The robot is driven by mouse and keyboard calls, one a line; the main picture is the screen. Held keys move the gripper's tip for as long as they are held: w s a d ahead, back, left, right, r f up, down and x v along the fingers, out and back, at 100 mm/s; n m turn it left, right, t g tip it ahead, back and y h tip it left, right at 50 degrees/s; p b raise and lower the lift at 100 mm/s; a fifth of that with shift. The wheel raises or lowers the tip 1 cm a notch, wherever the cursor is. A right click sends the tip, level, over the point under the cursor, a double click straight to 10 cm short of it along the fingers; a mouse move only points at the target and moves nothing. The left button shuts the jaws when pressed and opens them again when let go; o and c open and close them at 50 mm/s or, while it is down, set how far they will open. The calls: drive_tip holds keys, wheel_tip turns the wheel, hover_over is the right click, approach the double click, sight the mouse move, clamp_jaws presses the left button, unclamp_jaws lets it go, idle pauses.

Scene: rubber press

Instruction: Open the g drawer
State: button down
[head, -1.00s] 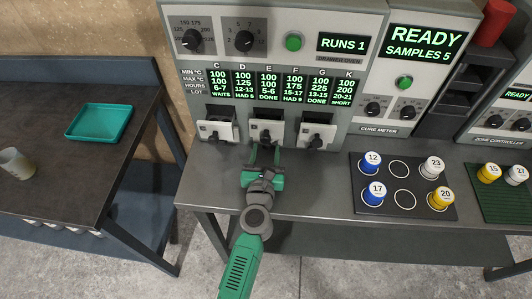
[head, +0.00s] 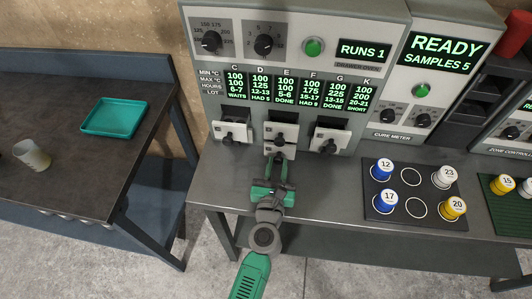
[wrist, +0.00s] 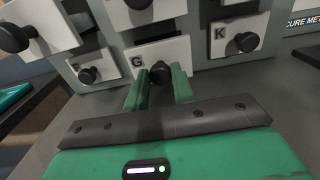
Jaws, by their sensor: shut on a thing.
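The G drawer (wrist: 183,50) has a pale front marked G and a round black knob (wrist: 160,70). It is the lower drawer in the middle column of the drawer oven (head: 352,68). My gripper (wrist: 160,83) has its green fingers on either side of the knob, shut on it. In the head view my gripper (head: 281,164) is at the lower middle drawer, in front of the oven. The G drawer's front seems to stand slightly forward of its neighbours. The drawer's inside is hidden.
The K drawer (wrist: 222,46) is to the right of G, and another knobbed drawer (wrist: 73,62) is to the left. More drawers sit above. A dark mat (head: 391,214) with numbered pots lies on the bench to the right. The bench front beside my gripper is clear.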

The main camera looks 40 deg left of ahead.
drive_tip(key=c, duration=1.2)
unclamp_jaws()
drive_tip(key=v, duration=0.8)
drive_tip(key=shift+p, duration=0.35)
drive_tip(key=shift+w+a, duration=0.1)
